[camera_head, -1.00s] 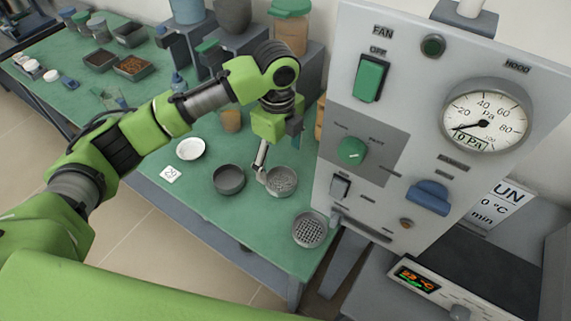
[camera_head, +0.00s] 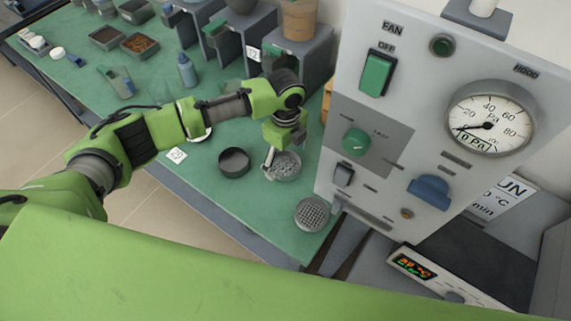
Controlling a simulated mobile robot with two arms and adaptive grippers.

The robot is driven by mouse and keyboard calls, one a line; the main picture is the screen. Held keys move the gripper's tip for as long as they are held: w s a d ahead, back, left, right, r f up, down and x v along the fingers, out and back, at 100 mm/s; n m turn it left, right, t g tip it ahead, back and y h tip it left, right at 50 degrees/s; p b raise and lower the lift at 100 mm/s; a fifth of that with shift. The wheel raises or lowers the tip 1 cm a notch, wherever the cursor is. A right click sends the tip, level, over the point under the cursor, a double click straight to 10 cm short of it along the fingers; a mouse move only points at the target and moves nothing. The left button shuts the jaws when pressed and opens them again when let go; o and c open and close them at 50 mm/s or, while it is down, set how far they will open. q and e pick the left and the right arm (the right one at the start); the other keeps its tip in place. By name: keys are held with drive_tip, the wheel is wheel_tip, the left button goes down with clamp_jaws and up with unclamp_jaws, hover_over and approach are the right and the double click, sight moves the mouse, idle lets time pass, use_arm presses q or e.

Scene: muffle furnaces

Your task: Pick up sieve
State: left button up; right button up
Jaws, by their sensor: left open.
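A round grey sieve (camera_head: 311,214) with a coarse grid stands at the right end of the green bench. Behind it is a round grey vessel (camera_head: 285,167) holding pale grey grains; I cannot tell whether it has a mesh bottom. My left gripper (camera_head: 269,166) points down at this vessel's left rim and is open. Its fingers partly overlap the rim, and I cannot tell whether they touch it. A dark round pan (camera_head: 234,162) stands just left of the fingers. My right gripper is not in view.
The grey panel (camera_head: 372,138) with switches and a gauge rises close on the right. Grey stands (camera_head: 282,62) line the back. A white dish (camera_head: 200,134) is partly hidden by my left arm.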

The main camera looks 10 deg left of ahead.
sight(285, 166)
use_arm(q)
wheel_tip(285, 166, down, 2)
drive_tip(key=shift+f, duration=0.1)
drive_tip(key=shift+w+f, duration=0.1)
drive_tip(key=shift+f, duration=0.05)
drive_tip(key=c, duration=1.2)
drive_tip(key=shift+c, duration=0.2)
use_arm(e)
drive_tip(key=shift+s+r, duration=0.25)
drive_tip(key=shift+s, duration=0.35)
